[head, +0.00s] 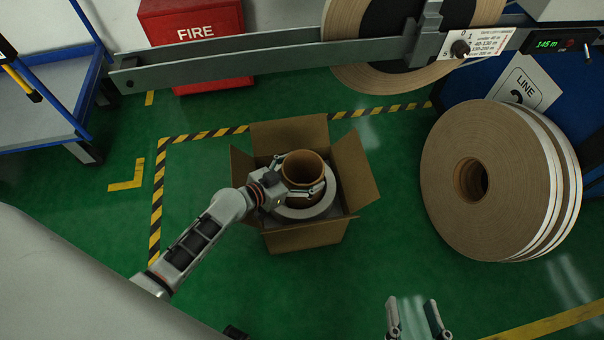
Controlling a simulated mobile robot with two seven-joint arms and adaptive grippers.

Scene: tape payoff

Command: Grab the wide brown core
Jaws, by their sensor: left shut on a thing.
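The wide brown core (301,182) is a short open tube. It stands roughly upright in the open cardboard box (304,238) in the middle of the head view. Below it in the box is a pale grey ring (300,213); I cannot tell whether the core touches it. My left gripper (300,174) reaches in from the left and is shut on the core, with its fingers at the core's sides. The core's lower end is hidden.
A grey beam (230,66) with a big roll (345,78) crosses the top. Large brown rolls (448,160) stand at the right. A red FIRE box (192,40) and a blue-framed cart (35,110) are at the back left. Green floor around the box is clear.

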